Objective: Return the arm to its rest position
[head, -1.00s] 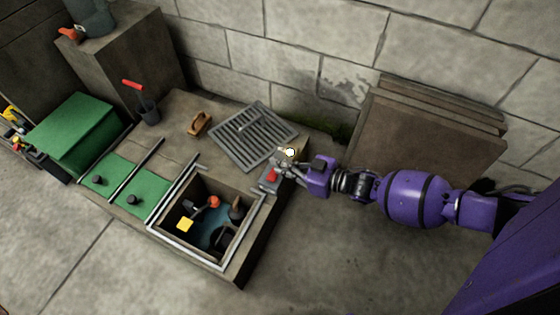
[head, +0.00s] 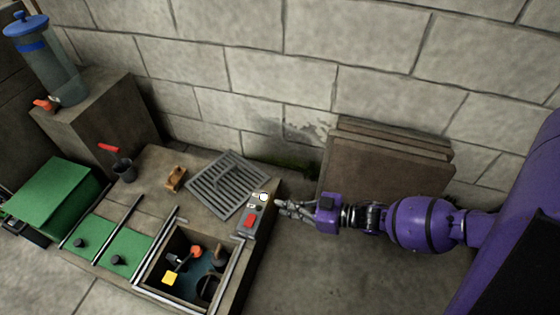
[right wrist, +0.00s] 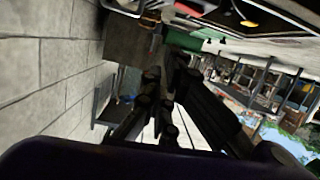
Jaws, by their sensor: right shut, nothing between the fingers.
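My right arm comes in from the right in the head view. Its gripper (head: 284,207) is shut and empty, just right of the pit bench's right edge, beside the small control panel (head: 250,220) with a red switch and a round white knob. The gripper looks apart from the panel. The right wrist view shows the dark fingers (right wrist: 165,100) close together with nothing between them. My left gripper is not in view.
The bench has a metal grate (head: 228,186), an open pit (head: 168,238) with items in it, and green lids (head: 127,251). Brown boards (head: 385,165) lean on the stone wall behind my arm. The floor below the arm is clear.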

